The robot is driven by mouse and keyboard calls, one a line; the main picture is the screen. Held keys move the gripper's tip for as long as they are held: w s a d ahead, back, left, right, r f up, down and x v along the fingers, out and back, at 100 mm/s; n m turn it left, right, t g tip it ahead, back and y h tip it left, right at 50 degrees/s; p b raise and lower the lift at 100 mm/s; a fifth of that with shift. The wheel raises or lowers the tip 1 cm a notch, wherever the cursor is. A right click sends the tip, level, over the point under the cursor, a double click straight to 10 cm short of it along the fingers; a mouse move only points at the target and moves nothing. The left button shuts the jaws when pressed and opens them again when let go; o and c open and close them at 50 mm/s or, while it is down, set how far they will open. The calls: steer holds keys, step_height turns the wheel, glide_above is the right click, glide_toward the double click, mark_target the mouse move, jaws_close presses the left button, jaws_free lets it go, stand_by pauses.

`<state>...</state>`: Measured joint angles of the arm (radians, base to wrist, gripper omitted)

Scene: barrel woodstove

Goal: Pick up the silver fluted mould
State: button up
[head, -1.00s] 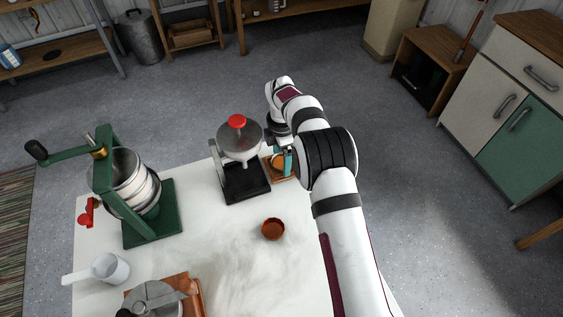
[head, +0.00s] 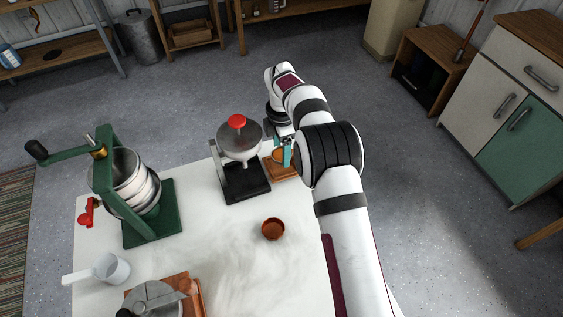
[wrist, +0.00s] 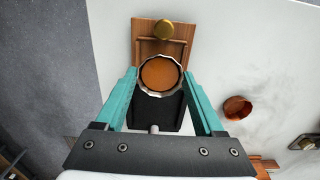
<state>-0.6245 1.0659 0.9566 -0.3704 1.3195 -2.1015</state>
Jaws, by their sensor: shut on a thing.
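The silver fluted mould (wrist: 143,83) has a scalloped silver rim and looks orange-brown inside. My gripper (wrist: 160,74) is shut on it, with one teal finger on each side. In the wrist view the mould is seen from above, its sides mostly hidden. In the head view my gripper (head: 287,151) is at the table's far edge, with the mould only partly visible beside the teal finger. The mould appears a little above a wooden tray (head: 284,174), which also shows in the wrist view (wrist: 146,29).
A brass-coloured round piece (wrist: 163,30) is on the tray. The black-based device with a red knob (head: 237,122) stands close to the left. A brown fluted cup (head: 273,230) lies nearer. A green press (head: 150,225) stands at left. The table's middle is mostly clear.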

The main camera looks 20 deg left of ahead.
mark_target(281, 153)
steer(key=shift+r, duration=1.85)
